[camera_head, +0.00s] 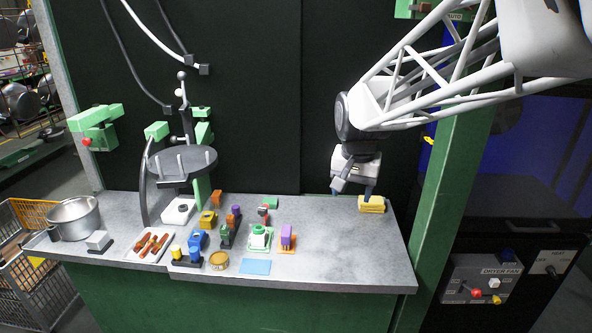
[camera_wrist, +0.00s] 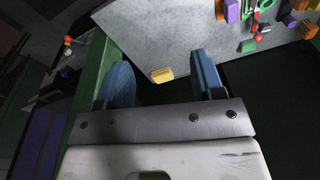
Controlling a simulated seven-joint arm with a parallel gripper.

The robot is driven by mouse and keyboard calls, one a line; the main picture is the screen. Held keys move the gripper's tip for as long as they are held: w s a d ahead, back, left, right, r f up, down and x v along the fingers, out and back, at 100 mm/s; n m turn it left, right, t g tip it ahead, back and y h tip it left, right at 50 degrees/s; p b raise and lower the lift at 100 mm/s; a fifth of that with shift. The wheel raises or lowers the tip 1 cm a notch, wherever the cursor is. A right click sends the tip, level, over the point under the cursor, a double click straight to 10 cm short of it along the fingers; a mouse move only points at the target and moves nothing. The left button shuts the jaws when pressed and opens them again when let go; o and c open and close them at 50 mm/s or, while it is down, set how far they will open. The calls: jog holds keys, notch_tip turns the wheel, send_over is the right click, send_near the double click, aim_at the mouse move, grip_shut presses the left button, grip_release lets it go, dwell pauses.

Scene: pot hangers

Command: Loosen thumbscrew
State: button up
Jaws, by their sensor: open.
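My gripper (camera_head: 352,190) hangs at the right end of the grey bench, pointing down, with its two blue fingers apart and nothing between them. In the wrist view the open fingers (camera_wrist: 160,62) frame a yellow block (camera_wrist: 162,75), which lies below and beyond the fingertips. The yellow block (camera_head: 371,204) sits near the bench's right rear edge, just right of and below my gripper. No part can be clearly made out as the thumbscrew. Small coloured fixtures, among them a green-and-white one (camera_head: 260,237) and a purple-and-orange one (camera_head: 288,237), stand mid-bench, left of my gripper.
The grey bench top (camera_head: 350,255) is clear at its right front. A metal pot (camera_head: 75,217) stands at the left end. A stand with a round dark plate (camera_head: 182,163) rises at the back left. A green post (camera_head: 452,200) stands to my gripper's right.

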jog(key=w+a+f+m, duration=0.1)
jog(key=w+a+f, duration=0.2)
jog(key=w+a, duration=0.4)
jog(key=w+a+f+m, duration=0.1)
jog(key=w+a+f, duration=0.2)
jog(key=w+a, duration=0.35)
jog(key=g, duration=0.1)
send_near(262, 208)
jog(key=shift+s+d+f+m, duration=0.2)
jog(key=shift+d+f+m, duration=0.15)
jog(key=shift+d+m, duration=0.05)
jog(key=shift+w+a+f, duration=0.3)
jog(key=shift+a+f, duration=0.1)
jog(key=shift+a, duration=0.1)
jog(key=shift+f, duration=0.15)
jog(key=shift+f, duration=3.75)
jog(key=shift+c, duration=0.2)
jog(key=c, duration=0.9)
